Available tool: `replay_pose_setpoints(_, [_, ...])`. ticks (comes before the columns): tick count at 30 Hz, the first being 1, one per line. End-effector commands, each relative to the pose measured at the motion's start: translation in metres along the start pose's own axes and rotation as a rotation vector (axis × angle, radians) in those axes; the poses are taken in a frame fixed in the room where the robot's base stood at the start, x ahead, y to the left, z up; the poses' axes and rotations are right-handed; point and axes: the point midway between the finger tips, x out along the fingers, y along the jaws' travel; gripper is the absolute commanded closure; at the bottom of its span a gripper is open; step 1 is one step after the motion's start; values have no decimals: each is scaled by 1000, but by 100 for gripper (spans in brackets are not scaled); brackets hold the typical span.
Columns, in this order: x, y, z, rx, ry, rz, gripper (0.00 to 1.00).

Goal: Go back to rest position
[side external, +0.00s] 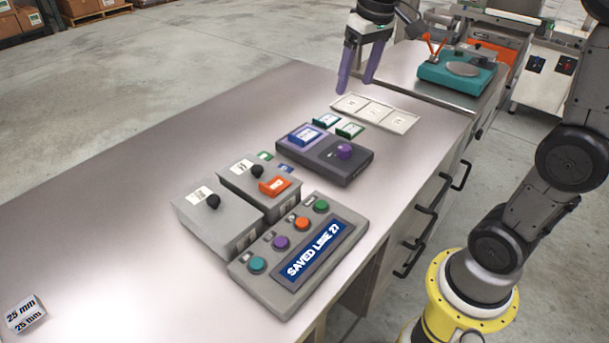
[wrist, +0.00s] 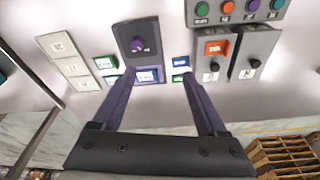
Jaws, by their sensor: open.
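My gripper (side external: 358,82) has two purple fingers, spread apart with nothing between them. It hangs above the far part of the bench, near the white three-square tray (side external: 402,121). In the wrist view my gripper (wrist: 158,85) shows its fingers apart, over a dark box with a purple knob (wrist: 138,44). The same dark box (side external: 335,170) stands mid-bench in the side view, with a blue-labelled tile on it. My arm's rest position is not marked in either view.
A teal scale (side external: 440,75) is at the back right. A 25 mm block (side external: 26,314) sits front left. The bench's left side is clear.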

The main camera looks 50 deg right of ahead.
Motion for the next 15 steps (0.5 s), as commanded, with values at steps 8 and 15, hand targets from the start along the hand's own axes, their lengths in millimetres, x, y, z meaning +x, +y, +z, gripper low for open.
replay_pose_setpoints(8, [-30, -29, 106, -128, 170, -41, 24])
replay_pose_setpoints(15, [-2, -31, 184, -203, 268, -73, 24])
